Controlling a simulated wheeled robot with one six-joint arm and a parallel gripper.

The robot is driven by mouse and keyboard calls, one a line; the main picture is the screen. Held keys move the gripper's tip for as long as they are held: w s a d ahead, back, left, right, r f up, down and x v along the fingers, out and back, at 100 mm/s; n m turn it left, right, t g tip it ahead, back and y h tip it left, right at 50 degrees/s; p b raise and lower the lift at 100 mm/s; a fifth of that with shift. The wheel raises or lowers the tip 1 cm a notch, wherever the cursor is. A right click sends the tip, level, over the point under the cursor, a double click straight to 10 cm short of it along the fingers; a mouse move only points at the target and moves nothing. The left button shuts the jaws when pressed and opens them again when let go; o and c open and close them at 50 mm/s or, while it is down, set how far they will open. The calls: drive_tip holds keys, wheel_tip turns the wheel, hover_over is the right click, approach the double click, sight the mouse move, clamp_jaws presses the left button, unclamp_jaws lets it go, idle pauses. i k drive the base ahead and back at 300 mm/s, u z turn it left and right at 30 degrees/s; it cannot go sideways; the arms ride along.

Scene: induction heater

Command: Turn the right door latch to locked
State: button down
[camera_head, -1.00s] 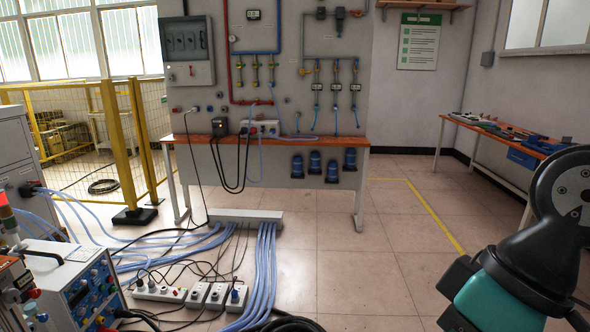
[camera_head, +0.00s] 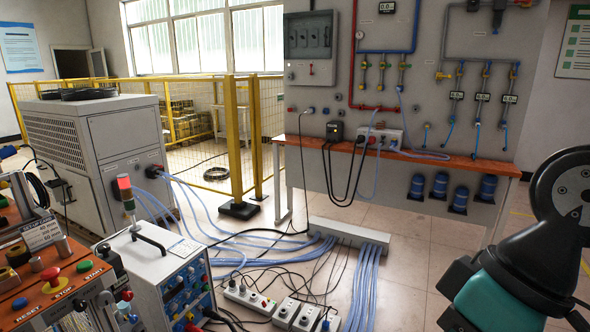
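I cannot make out the right door latch in this view. A grey wall cabinet (camera_head: 310,48) with a small red-marked part on its lower front hangs on the back panel; I cannot tell whether it bears the latch. A large grey-white cabinet unit (camera_head: 135,158) with side vents stands at the left. A white-fronted power unit (camera_head: 160,275) with a blue control panel stands in front of it, lower left. My arm, black and teal, fills the right edge. My gripper is not in view.
A control box (camera_head: 50,280) with buttons marked RESET, STOP and START is at the lower left. Blue hoses (camera_head: 365,285), black cables and power strips (camera_head: 250,299) cover the floor ahead. A yellow fence (camera_head: 230,140) stands behind. Open floor shows right of the hoses.

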sight(103, 297)
drive_tip(key=u, duration=0.85)
drive_tip(key=i, duration=0.85)
drive_tip(key=u, duration=1.15)
drive_tip(key=i, duration=0.25)
drive_tip(key=z, duration=1.35)
drive_tip(key=k, duration=0.2)
drive_tip(key=u, duration=0.3)
